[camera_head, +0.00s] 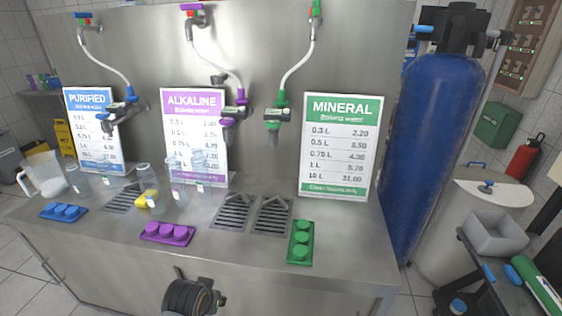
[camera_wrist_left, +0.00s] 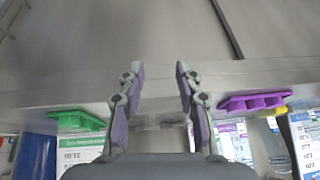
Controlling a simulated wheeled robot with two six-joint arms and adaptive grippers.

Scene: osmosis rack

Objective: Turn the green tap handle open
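The mineral tap (camera_head: 278,113) has green parts and hangs from a white hose, left of the mineral sign. A small green handle (camera_head: 316,12) sits on the valve at the top of that hose. Both are in the head view; I cannot tell how far either is turned. My left gripper (camera_wrist_left: 160,70) is open and empty in the left wrist view, its two fingers apart. The counter appears upside down there, and no tap is visible between the fingers. A black part of my arm shows low in the head view, well below the taps. My right gripper is not in view.
The mineral sign (camera_head: 340,146) stands right of the green tap. A green tray (camera_head: 300,243) and a purple tray (camera_head: 167,233) lie near the counter's front edge. Drain grates (camera_head: 272,216) lie below the tap. Clear bottles (camera_head: 143,184) stand left. A blue tank (camera_head: 432,140) stands right.

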